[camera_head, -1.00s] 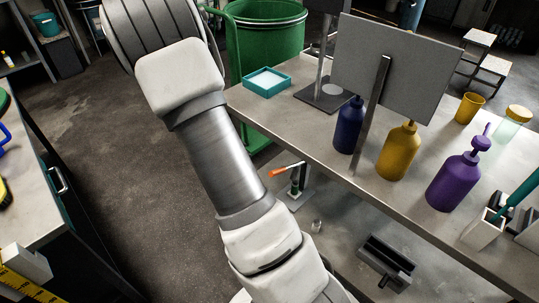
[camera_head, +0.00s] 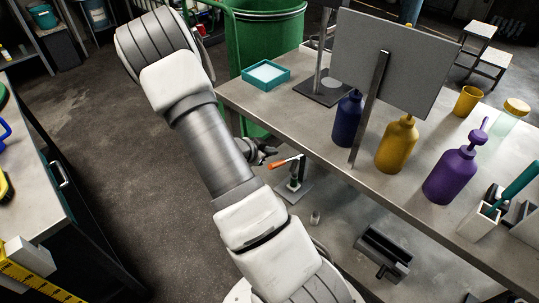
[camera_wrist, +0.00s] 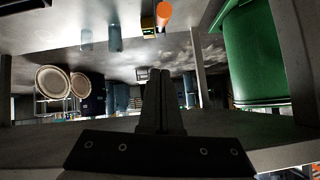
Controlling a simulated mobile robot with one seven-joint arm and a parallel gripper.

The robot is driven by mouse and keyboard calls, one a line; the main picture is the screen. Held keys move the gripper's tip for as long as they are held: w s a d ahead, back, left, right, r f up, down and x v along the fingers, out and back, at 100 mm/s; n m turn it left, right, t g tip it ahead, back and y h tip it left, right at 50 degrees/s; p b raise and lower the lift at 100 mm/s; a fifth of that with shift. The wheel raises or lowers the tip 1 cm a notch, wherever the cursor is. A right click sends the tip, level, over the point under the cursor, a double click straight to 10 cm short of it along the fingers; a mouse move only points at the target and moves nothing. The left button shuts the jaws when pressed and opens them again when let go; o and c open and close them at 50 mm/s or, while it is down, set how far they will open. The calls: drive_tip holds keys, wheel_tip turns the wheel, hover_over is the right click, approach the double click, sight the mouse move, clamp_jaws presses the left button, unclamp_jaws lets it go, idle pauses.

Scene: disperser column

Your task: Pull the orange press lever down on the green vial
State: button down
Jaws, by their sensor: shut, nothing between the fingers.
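The orange press lever (camera_head: 284,162) sticks out to the left from the top of a small dark press on a grey base plate (camera_head: 297,193), low beside the table. The green vial (camera_head: 293,186) shows as a small green patch under the press head. The lever's round orange end also shows at the top of the wrist view (camera_wrist: 164,14). My gripper (camera_head: 268,155) is just left of the lever's end, partly hidden behind my arm. In the wrist view my gripper's fingers (camera_wrist: 160,78) are together and empty, apart from the lever; contact cannot be judged in the head view.
The grey table (camera_head: 320,135) carries a teal tray (camera_head: 266,73), a grey panel (camera_head: 393,62) and blue, yellow and purple bottles (camera_head: 455,172). A green bin (camera_head: 266,35) stands behind. A dark open box (camera_head: 384,252) lies lower right of the press.

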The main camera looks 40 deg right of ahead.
drive_tip(key=b, duration=0.2)
hover_over(276, 164)
drive_tip(key=d, duration=0.2)
wheel_tip(276, 164, down, 5)
drive_tip(key=shift+s+a+f+b, duration=0.1)
drive_tip(key=shift+a+f+b, duration=0.1)
drive_tip(key=shift+a+f, duration=0.25)
drive_tip(key=shift+s+a+f+b, duration=0.1)
drive_tip(key=shift+a+f+b, duration=0.15)
drive_tip(key=shift+f, duration=0.35)
drive_tip(key=shift+w+a+f, duration=0.15)
drive_tip(key=shift+a+f, duration=0.1)
drive_tip(key=shift+f, duration=0.2)
